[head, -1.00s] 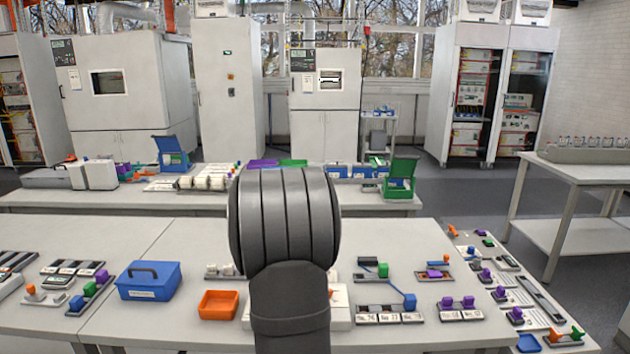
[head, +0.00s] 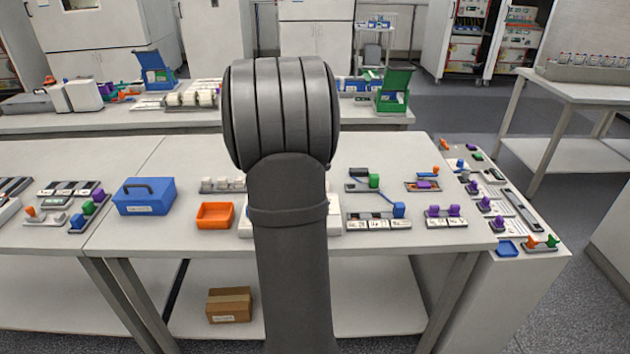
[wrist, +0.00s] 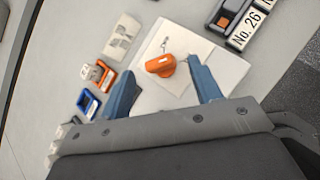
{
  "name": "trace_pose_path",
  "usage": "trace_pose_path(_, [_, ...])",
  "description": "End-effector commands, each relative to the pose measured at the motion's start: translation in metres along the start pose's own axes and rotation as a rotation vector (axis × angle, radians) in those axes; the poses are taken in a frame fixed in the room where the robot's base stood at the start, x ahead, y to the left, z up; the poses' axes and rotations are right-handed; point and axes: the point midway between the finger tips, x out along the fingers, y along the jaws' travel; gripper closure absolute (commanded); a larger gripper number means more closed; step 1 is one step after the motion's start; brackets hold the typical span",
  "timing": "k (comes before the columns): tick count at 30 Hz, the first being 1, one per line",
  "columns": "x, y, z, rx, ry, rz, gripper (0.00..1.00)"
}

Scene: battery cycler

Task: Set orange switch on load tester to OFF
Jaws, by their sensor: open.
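An orange rotary switch (wrist: 161,66) sits on a white panel (wrist: 215,65) in the wrist view. Its handle is tilted, and small dark marks lie on the panel beside it; I cannot read a label. My gripper (wrist: 165,92) is open, with its two blue fingers apart on either side below the switch. I cannot tell whether they touch the panel. In the head view my arm covers most of a white unit (head: 335,220) on the table, and neither the orange switch nor my gripper shows there.
In the wrist view, blue and orange frames (wrist: 90,103) lie left of the white panel, and a strip marked No. 26 (wrist: 247,25) lies at upper right. In the head view, an orange tray (head: 214,216) and a blue box (head: 145,196) stand left of my arm.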

Motion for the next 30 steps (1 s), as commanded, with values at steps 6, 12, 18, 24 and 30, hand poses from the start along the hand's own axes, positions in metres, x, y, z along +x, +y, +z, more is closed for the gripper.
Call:
trace_pose_path(6, [-0.018,0.003,0.032,0.623,-0.032,-0.076,0.42])
trace_pose_path(12, [-0.039,0.006,0.051,1.228,-0.060,-0.154,0.42])
trace_pose_path(18, [-0.064,0.011,0.062,1.818,-0.090,-0.251,0.42])
trace_pose_path(24, [-0.094,0.022,0.066,2.373,-0.132,-0.386,0.42])
trace_pose_path(30, [-0.119,0.032,0.066,2.762,-0.189,-0.526,0.42])
